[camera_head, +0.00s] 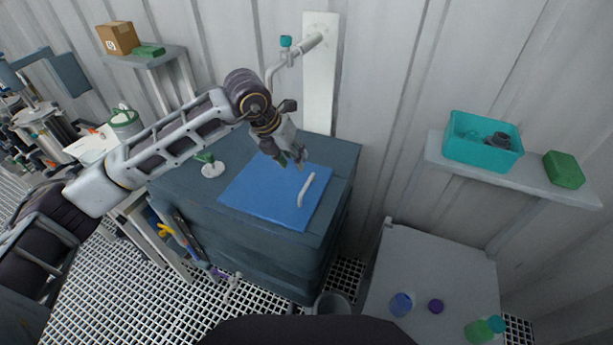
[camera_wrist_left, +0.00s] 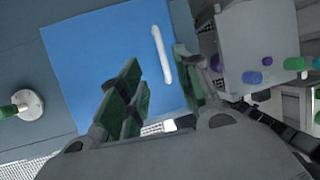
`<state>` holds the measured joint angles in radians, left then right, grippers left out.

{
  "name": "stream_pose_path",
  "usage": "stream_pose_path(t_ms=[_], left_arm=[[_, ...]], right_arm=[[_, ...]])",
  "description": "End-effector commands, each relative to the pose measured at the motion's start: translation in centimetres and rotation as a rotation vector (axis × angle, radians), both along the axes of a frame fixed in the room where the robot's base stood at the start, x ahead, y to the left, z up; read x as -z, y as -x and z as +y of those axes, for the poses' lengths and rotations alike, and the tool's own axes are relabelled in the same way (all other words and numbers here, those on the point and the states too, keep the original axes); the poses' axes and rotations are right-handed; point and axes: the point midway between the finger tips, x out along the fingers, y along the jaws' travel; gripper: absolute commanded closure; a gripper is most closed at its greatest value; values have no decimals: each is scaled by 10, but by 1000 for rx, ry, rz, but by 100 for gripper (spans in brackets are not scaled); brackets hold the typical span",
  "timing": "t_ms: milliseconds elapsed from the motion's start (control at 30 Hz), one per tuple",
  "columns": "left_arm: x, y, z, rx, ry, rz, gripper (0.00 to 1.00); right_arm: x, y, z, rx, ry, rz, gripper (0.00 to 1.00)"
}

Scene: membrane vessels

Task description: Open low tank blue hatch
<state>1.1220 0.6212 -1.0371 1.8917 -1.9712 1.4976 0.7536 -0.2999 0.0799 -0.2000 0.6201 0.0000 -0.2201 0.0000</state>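The blue hatch (camera_head: 263,193) lies flat and closed on top of the low dark tank (camera_head: 320,270). Its white bar handle (camera_head: 306,190) runs along the right side of the hatch. My left gripper (camera_head: 296,162) is above the far part of the hatch, apart from the handle as far as I can see. In the left wrist view the gripper (camera_wrist_left: 160,88) is open, its green-padded fingers spread, with the hatch (camera_wrist_left: 85,60) and the handle (camera_wrist_left: 162,55) beyond them. The handle shows between the fingertips, nearer the right finger. My right gripper is not in view.
A green-handled valve (camera_head: 212,168) stands on the tank left of the hatch. A white pipe with a teal cap (camera_head: 286,42) rises behind the tank. A grey table (camera_head: 430,265) with bottles is at right; a shelf with a teal bin (camera_head: 482,150) hangs above it.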

Motion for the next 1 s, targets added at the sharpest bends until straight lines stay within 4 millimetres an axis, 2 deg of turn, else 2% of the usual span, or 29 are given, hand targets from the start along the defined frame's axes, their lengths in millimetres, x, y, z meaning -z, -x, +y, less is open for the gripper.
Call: stream_pose_path(t_ms=[700, 1000], left_arm=[[83, -25, -29, 1, -1, 3, 66], [105, -33, -37, 0, 0, 0, 66]], right_arm=[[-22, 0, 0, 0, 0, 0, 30], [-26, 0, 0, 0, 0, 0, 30]])
